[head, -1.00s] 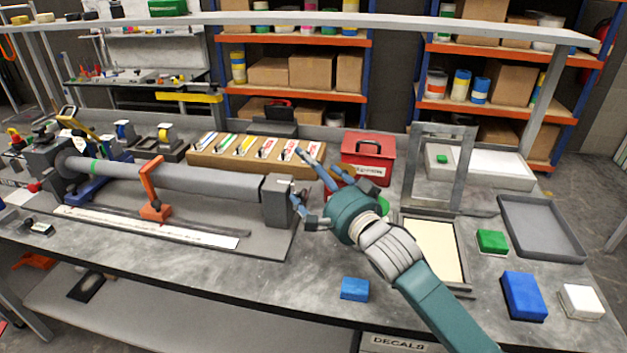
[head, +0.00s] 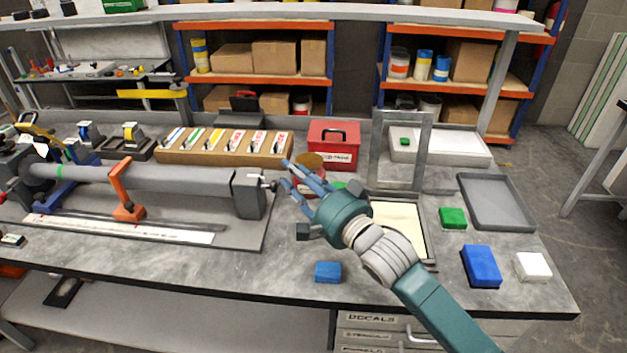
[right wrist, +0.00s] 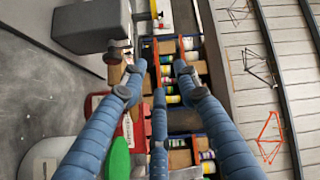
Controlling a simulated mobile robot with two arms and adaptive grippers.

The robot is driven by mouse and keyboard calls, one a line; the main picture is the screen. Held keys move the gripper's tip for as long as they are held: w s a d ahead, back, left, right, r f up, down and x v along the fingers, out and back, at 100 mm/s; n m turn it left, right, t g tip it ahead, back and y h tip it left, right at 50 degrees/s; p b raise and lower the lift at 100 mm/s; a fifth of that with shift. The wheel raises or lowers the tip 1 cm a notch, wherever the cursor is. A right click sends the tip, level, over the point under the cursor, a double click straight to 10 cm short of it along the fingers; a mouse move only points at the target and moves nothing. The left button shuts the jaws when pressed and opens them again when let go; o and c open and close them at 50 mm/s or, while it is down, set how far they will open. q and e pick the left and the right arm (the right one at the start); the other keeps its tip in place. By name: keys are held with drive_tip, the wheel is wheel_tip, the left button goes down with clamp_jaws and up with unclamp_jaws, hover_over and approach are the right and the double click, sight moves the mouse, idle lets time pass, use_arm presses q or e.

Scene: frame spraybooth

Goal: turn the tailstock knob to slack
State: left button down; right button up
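The tailstock (head: 249,193) is a grey block at the right end of the long grey tube (head: 170,178). Its small knob (head: 271,186) sticks out from the block's right face. My right gripper (head: 290,192) is just right of the knob, with its blue fingers spread and pointing left toward it. I see no knob between the fingers, and they look apart from it. In the right wrist view, the grey tailstock block (right wrist: 88,25) is at the upper left, beyond the spread fingers (right wrist: 155,75). My left gripper is not in view.
A red toolbox (head: 333,147) and a wooden rack of decals (head: 222,147) stand behind the gripper. A grey upright frame (head: 429,150) stands to the right. A blue block (head: 328,272) lies near the front edge. An orange support (head: 124,190) holds the tube.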

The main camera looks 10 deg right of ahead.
drive_tip(key=r+p+v, duration=0.1)
drive_tip(key=p+v, duration=0.2)
drive_tip(key=v, duration=0.3)
idle(0.4)
drive_tip(key=shift+r, duration=0.1)
